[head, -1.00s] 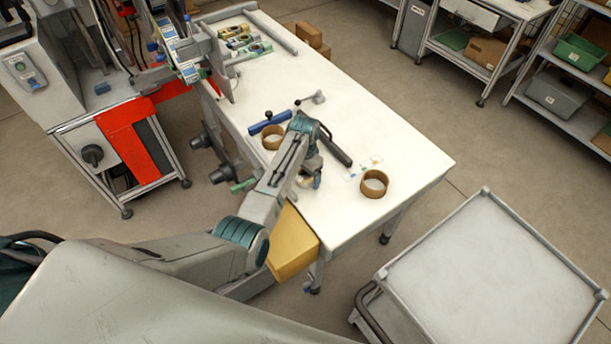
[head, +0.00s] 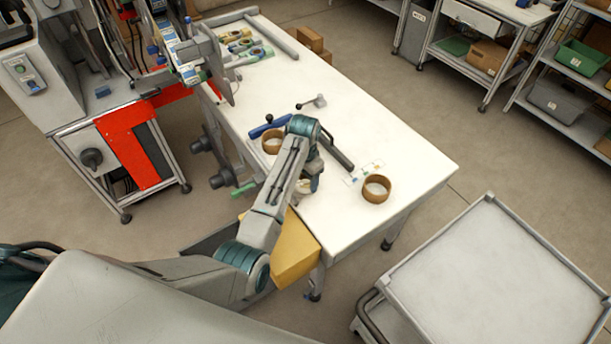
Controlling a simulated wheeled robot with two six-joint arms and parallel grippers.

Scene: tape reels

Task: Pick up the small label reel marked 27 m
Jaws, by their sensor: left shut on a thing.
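My left gripper (head: 312,183) is low over the near edge of the white table, and its arm hides much of it. It is shut on a small pale reel (head: 302,187), mostly hidden behind the gripper. I cannot tell whether that reel is still touching the table. A brown reel (head: 376,189) lies to the right of the gripper, near the table's front right. Another brown reel (head: 272,143) lies to the left, beyond the arm. No length marking is readable on any reel. My right gripper is not in view.
A blue tool (head: 269,126), a dark bar (head: 337,152) and a small label strip (head: 365,172) lie on the table (head: 405,150). A yellow-tan box (head: 296,252) is at its near edge. A grey-topped cart (head: 495,270) stands at right. The table's middle right is clear.

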